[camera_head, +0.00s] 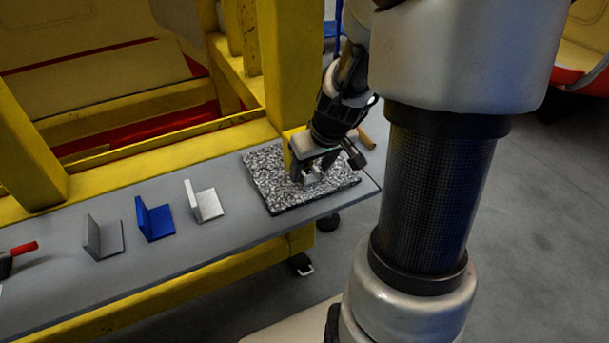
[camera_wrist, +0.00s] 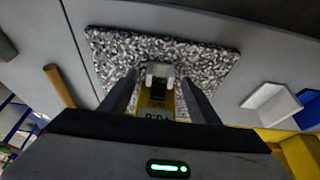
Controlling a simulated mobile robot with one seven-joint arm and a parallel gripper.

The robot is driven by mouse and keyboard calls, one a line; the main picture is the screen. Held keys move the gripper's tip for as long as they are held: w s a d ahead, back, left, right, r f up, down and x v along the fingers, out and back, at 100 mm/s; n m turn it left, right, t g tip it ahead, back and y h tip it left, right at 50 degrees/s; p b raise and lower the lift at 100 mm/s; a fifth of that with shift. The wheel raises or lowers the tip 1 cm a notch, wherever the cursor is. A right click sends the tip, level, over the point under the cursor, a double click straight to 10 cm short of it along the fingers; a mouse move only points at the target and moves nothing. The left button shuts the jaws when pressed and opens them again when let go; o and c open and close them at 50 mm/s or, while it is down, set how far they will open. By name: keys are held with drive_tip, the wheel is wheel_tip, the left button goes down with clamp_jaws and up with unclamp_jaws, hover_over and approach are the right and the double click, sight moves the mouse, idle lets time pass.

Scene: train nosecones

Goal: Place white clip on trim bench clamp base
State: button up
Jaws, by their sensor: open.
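My gripper (camera_head: 312,178) points down over a speckled grey slab (camera_head: 262,180) near the bench's right end. In the wrist view the fingers of my gripper (camera_wrist: 159,84) are apart. A small pale U-shaped piece with a dark middle (camera_wrist: 160,73) shows between them, over the slab (camera_wrist: 112,52), with a yellow part (camera_wrist: 155,100) nearer the camera. I cannot tell whether the pale piece is the clip or part of the clamp base, or whether anything touches it. A white L-shaped bracket (camera_head: 207,203) stands left of the slab; it also shows in the wrist view (camera_wrist: 268,106).
A blue bracket (camera_head: 155,220) and a grey bracket (camera_head: 103,240) stand further left on the grey bench (camera_head: 225,232). A red-handled tool (camera_head: 22,249) lies at the far left. Yellow frame posts (camera_head: 30,150) rise behind. A brown handle (camera_head: 366,138) lies near the bench's right end.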

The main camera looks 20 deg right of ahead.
drive_tip(key=shift+w+f, duration=0.1)
drive_tip(key=shift+c, duration=0.4)
drive_tip(key=c, duration=1.1)
